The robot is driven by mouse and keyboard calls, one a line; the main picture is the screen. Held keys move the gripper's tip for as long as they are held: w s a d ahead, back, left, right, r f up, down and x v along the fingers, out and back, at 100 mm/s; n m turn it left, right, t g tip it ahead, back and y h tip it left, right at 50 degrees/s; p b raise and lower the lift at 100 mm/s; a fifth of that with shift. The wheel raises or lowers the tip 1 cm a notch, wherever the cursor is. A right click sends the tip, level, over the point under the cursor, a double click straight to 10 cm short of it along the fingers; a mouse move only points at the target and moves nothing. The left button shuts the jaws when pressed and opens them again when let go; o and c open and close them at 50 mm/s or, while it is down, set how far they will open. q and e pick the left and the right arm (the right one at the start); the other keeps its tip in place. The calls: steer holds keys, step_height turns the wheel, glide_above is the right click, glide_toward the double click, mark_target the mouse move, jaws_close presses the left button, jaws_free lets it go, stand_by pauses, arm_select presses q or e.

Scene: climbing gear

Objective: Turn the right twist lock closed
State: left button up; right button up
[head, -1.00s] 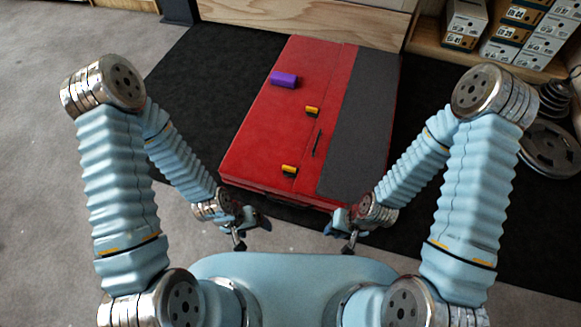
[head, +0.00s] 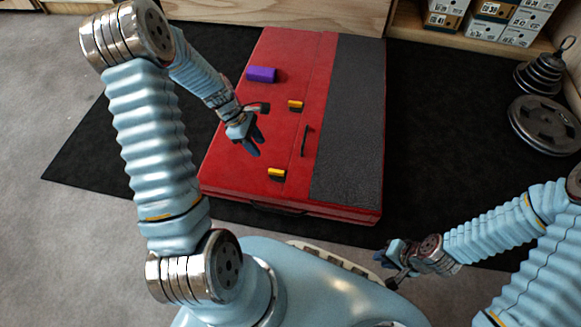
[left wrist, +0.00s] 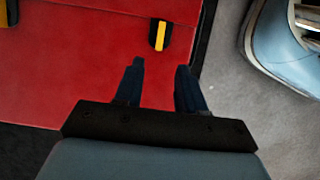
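Two black twist locks with yellow bars sit on the red case (head: 235,150): a nearer one (head: 277,174) and a farther one (head: 295,105). I cannot tell from the frames which is called the right one. My left gripper (head: 255,147) hangs above the case, left of the locks, open and empty. In the left wrist view my left gripper's fingers (left wrist: 160,66) are apart, and the nearer lock (left wrist: 159,34) lies beyond them, untouched. The farther lock (left wrist: 8,12) is cut by the left edge. My right gripper (head: 385,268) is low near my base, off the case; its finger opening is unclear.
A purple block (head: 262,74) lies on the case's far part. A dark handle (head: 305,140) lies between the locks, beside a grey panel (head: 348,130). The case rests on a black mat (head: 440,130). Weight plates (head: 545,123) and shelf boxes (head: 490,15) are at right.

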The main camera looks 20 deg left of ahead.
mark_target(276, 170)
arm_select(q)
steer(key=b+x, duration=0.3)
steer(key=x, duration=1)
steer(key=shift+f, duration=0.2)
jaws_close()
